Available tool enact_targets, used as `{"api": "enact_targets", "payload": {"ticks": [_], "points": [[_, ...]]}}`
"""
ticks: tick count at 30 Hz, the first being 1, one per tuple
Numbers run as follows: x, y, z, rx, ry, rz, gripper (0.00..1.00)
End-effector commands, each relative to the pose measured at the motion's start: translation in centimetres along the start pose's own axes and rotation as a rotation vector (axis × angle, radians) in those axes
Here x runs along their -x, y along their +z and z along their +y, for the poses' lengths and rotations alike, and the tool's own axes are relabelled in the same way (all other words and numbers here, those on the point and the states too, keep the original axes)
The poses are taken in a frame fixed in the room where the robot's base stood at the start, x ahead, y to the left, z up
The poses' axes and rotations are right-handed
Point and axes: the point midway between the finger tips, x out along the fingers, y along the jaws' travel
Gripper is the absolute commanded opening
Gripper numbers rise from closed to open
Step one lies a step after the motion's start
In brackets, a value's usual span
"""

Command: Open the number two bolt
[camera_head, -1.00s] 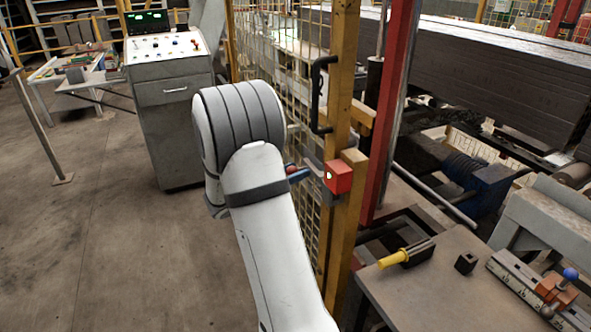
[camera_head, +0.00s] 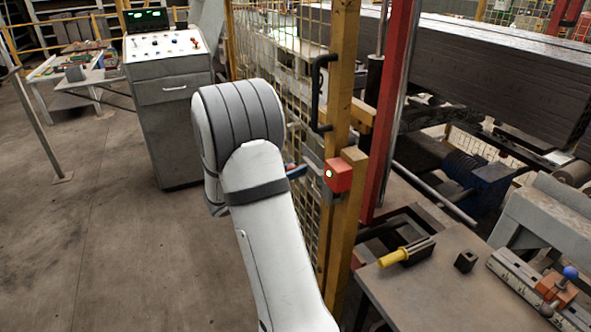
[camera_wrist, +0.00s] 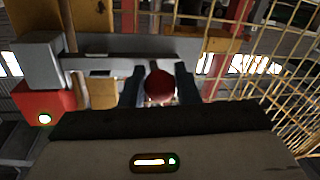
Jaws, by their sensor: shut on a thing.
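A grey slide bolt (camera_wrist: 102,66) with a red round knob (camera_wrist: 160,86) runs across the wrist view. The dark blue fingers of my gripper (camera_wrist: 158,88) stand on either side of the knob, shut on it. The bolt's left end meets a grey block (camera_wrist: 40,62) above a red box (camera_wrist: 45,104) with a lit green lamp. In the head view the red box (camera_head: 339,175) sits on the yellow gate post. My gripper (camera_head: 296,171) shows there only as a bit of blue beside the fence, mostly hidden by my arm. I see no number on the bolt.
The yellow mesh fence (camera_head: 283,60) with a black handle (camera_head: 318,95) stands close beside my arm. A bench (camera_head: 450,285) with a yellow-handled tool (camera_head: 405,252) is at the lower right. A control console (camera_head: 170,100) stands behind left. The floor at left is clear.

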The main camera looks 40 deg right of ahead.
Motion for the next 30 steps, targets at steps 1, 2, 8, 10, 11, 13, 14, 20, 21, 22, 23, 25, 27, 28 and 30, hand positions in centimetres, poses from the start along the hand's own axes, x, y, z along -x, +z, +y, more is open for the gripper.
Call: {"api": "enact_targets", "payload": {"ticks": [1, 2, 8, 10, 11, 13, 14, 20, 21, 22, 23, 25, 27, 28, 30], "points": [[-0.1, 0.2, -0.1, 0.0, 0.003, -0.001, 0.0], [-0.1, 0.3, -0.3, -0.001, 0.003, -0.001, 0.0], [-0.5, 0.1, -2.6, -0.005, 0.002, 0.0, 0.0], [-0.6, -0.1, -3.2, -0.005, 0.001, 0.0, 0.0], [-0.7, -0.2, -3.4, -0.003, 0.001, 0.0, 0.0], [-0.7, -0.4, -3.7, -0.003, 0.001, 0.0, 0.0], [-0.8, -0.5, -3.7, -0.003, 0.0, 0.0, 0.0], [-0.8, -0.8, -3.8, 0.0, 0.0, 0.0, 0.0], [-0.8, -0.8, -3.8, 0.0, 0.0, 0.0, 0.0], [-0.8, -0.8, -3.8, 0.0, 0.0, 0.0, 0.0], [-0.8, -0.8, -3.8, 0.0, 0.0, 0.0, 0.0], [-0.8, -0.8, -3.8, 0.0, 0.0, 0.0, 0.33], [-0.8, -0.8, -3.8, 0.0, 0.0, 0.0, 0.39], [-0.8, -0.8, -3.8, 0.0, 0.0, 0.0, 0.41], [-0.7, -0.8, -3.8, 0.0, 0.0, 0.0, 0.47]]}}
